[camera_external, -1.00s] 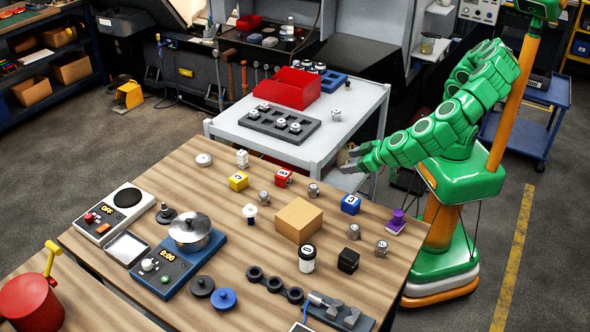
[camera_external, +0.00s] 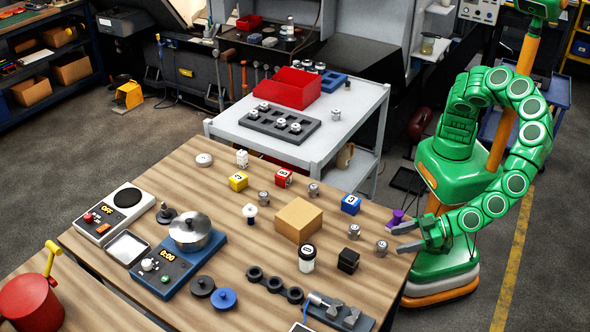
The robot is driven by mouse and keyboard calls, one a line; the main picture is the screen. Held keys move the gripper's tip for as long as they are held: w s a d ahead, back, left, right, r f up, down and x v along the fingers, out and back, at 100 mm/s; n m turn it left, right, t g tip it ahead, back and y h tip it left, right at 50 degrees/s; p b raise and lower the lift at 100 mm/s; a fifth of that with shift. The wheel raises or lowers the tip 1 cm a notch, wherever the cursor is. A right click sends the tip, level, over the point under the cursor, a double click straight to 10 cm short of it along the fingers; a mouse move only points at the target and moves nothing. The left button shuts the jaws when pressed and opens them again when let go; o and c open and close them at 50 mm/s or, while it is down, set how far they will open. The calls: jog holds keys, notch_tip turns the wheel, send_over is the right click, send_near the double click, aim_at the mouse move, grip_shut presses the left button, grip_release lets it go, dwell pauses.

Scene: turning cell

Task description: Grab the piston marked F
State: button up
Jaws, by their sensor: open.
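Several small grey metal pistons stand on the wooden table: one near the right edge (camera_external: 381,248), one left of it (camera_external: 354,231), one behind the cardboard box (camera_external: 314,189) and one further left (camera_external: 265,198). More stand on the grey cart behind, one of them alone (camera_external: 336,114). Their letters are too small to read, so I cannot tell which is F. My gripper (camera_external: 398,239) is open and empty at the table's right edge. Its fingertips point left, just right of the rightmost piston, with a small gap apparent.
A purple stamp-like object (camera_external: 396,219) stands just behind my gripper, partly hidden. A grey cart (camera_external: 345,140) is behind the table.

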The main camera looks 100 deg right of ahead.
aim_at(382, 244)
jog(key=x, duration=0.5)
jog(key=shift+s+d+f, duration=0.1)
jog(key=shift+d+f, duration=0.05)
jog(key=shift+f, duration=0.2)
jog(key=shift+w+d+f, duration=0.1)
jog(key=shift+w+f, duration=0.15)
jog(key=shift+w, duration=0.45)
jog(key=c, duration=1.1)
